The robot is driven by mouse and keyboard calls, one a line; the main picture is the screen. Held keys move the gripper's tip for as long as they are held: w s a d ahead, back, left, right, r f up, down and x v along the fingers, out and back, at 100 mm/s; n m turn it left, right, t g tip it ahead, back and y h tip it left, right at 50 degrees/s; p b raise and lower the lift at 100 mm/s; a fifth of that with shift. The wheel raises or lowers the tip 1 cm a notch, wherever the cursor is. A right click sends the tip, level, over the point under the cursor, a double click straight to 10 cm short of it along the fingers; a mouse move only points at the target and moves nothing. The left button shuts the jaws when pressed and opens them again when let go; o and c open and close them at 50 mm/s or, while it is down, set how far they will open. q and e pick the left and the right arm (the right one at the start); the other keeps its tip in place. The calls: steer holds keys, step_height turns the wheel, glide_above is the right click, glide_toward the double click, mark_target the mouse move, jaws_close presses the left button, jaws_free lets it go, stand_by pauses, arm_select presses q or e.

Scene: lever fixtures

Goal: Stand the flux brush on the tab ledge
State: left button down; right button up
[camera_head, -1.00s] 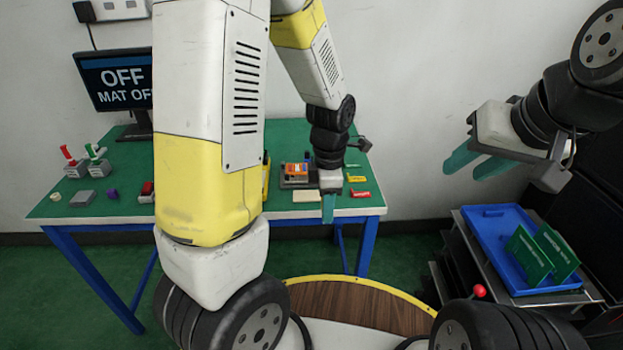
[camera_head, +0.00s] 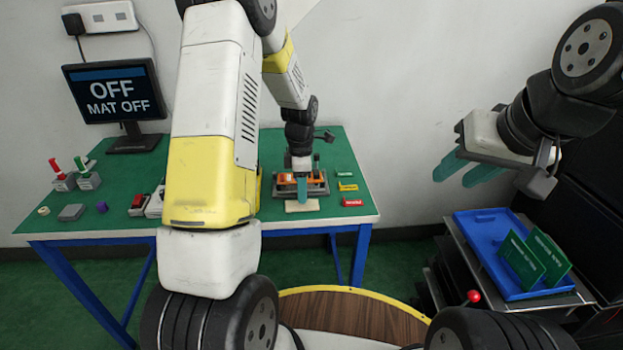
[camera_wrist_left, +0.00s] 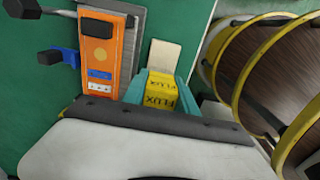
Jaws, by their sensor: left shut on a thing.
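My left gripper (camera_head: 303,192) is shut on the flux brush, low over the table by the orange fixture. The left wrist view shows the flux brush (camera_wrist_left: 160,97) as a yellow piece lettered FLUX between the teal fingers. In the head view the brush is hidden by the gripper. A pale beige slab (camera_head: 301,206), perhaps the tab ledge, lies just at the fingertips; it also shows in the left wrist view (camera_wrist_left: 164,56). I cannot tell whether the brush touches it. My right gripper (camera_head: 465,170) is open and empty, off the table to the right.
An orange lever fixture (camera_head: 317,181) on a grey base stands beside the gripper. Small green, yellow and red blocks (camera_head: 352,202) lie to its right. Several lever fixtures (camera_head: 88,175) and a monitor (camera_head: 115,92) are at the left. A blue tray (camera_head: 490,240) stands at the right.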

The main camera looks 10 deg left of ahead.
arm_select(q)
steer(key=shift+f, duration=0.55)
steer(key=shift+f, duration=0.15)
steer(key=c, duration=1)
jaws_free()
steer(key=shift+o, duration=0.2)
